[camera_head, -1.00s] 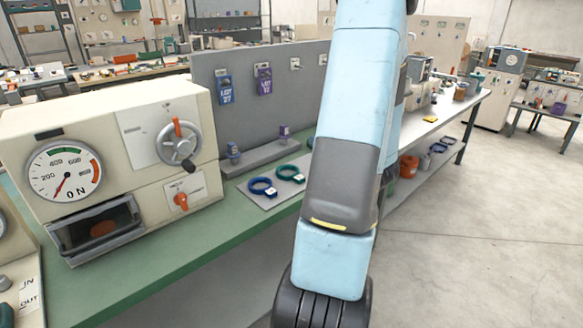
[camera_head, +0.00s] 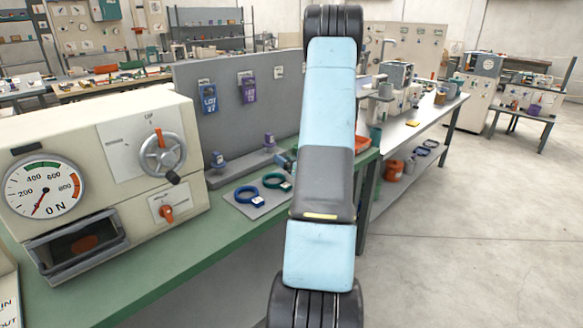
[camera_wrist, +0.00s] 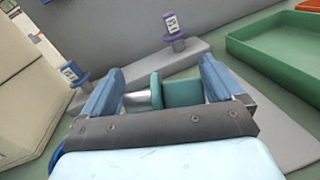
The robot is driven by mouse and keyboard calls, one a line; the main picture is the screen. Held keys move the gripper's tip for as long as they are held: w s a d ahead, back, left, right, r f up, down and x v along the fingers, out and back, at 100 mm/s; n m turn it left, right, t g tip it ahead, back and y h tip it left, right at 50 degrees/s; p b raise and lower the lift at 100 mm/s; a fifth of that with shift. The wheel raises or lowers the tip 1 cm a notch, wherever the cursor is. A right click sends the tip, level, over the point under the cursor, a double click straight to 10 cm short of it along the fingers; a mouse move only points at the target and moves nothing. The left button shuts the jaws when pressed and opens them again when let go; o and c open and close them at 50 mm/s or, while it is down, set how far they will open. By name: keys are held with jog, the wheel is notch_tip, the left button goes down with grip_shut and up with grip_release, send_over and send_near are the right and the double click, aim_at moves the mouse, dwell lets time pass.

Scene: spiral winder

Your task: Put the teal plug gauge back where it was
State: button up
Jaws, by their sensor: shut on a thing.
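In the wrist view my gripper (camera_wrist: 160,88) is shut on the teal plug gauge (camera_wrist: 181,93), which lies sideways between the blue fingers with its metal plug end toward the left. The grey rack (camera_wrist: 197,49) is beyond it. My arm hides most of the gripper there.
A blue ring (camera_head: 248,194) and a teal ring (camera_head: 276,180) lie on a grey mat (camera_head: 256,210). The cream gauge machine (camera_head: 112,190) stands left of the rack. A grey panel (camera_head: 222,118) rises behind. A green tray (camera_wrist: 268,55) is right of the rack.

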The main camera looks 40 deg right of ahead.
jog(key=shift+w+f, duration=0.25)
jog(key=shift+f, duration=1.5)
jog(key=o, duration=0.8)
jog(key=shift+f, duration=0.1)
